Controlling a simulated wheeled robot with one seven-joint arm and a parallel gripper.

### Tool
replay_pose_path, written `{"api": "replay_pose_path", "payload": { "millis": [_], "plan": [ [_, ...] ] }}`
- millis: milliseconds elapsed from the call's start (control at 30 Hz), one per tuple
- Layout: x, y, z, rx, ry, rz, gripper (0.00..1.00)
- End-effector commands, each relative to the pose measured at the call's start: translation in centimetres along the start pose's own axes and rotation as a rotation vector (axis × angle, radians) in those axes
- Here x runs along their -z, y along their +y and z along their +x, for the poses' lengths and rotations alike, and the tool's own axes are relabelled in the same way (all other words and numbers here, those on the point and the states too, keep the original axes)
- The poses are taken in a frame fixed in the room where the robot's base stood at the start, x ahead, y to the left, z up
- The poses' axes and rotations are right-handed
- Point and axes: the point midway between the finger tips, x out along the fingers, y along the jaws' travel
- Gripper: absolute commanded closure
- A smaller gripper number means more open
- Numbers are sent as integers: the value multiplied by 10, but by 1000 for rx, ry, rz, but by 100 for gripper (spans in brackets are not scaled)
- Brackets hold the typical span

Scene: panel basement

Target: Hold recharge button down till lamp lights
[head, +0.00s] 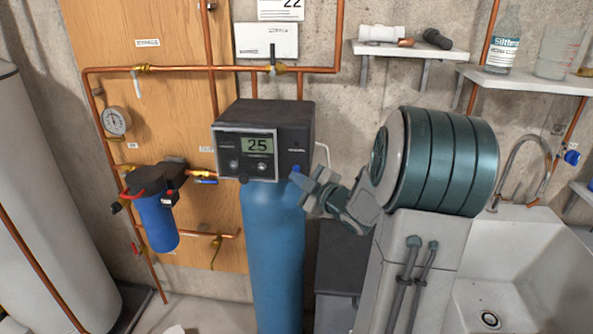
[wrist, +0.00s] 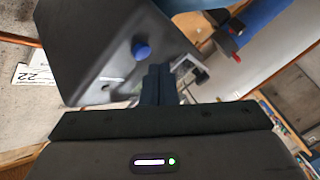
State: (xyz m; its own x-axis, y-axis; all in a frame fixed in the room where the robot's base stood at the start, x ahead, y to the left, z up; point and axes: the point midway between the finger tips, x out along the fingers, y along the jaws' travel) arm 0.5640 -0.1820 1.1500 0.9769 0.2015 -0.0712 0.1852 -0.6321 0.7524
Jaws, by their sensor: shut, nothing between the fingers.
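The recharge button appears to be the round blue knob (wrist: 141,50) on the dark side face of the softener's control head (wrist: 110,65) in the wrist view. In the head view a bit of blue (head: 296,169) shows on the right side of the control head (head: 262,118), partly behind my gripper (head: 308,184). My gripper is shut and empty. In the wrist view its fingertips (wrist: 160,70) are just below and right of the button, apart from it in the picture; contact is not visible. The front display (head: 257,145) reads 25. I cannot make out a lit lamp.
The control head sits on a tall blue tank (head: 272,255). A blue filter housing (head: 157,220) and copper pipes are to the left. A grey bin (head: 340,260) stands beside the tank.

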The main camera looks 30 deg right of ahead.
Motion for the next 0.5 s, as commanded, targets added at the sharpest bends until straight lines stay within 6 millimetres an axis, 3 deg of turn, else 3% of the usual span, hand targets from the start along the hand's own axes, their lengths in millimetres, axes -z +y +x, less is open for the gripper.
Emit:
{"api": "replay_pose_path", "payload": {
  "millis": [500],
  "plan": [
    [-4,5,6,0,0,0,100]
  ]
}}
